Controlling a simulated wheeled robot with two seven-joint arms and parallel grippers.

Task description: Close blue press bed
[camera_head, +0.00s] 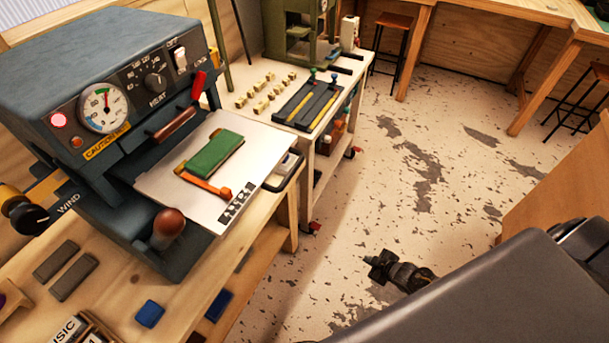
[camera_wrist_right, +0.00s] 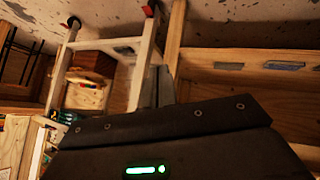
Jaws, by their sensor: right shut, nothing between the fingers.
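The blue press (camera_head: 110,90) stands on the wooden bench at the left in the head view, with a gauge, a red light and a heat dial on its front. Its bed (camera_head: 265,150), a pale metal plate, sticks out of the front. A green block (camera_head: 215,153) and an orange piece (camera_head: 207,184) lie on the bed. A brown wooden knob (camera_head: 168,223) stands at its near side. My right gripper (camera_head: 376,266) is shut and empty over the floor, to the right of the press and apart from it. My left gripper is out of view.
A second table (camera_head: 250,115) behind the bed carries small blocks, a dark tray and a green machine (camera_head: 296,30). Wooden desks and stools (camera_head: 392,20) stand at the back. The speckled floor (camera_head: 440,140) between is clear. A blue block (camera_head: 150,313) lies on the near bench.

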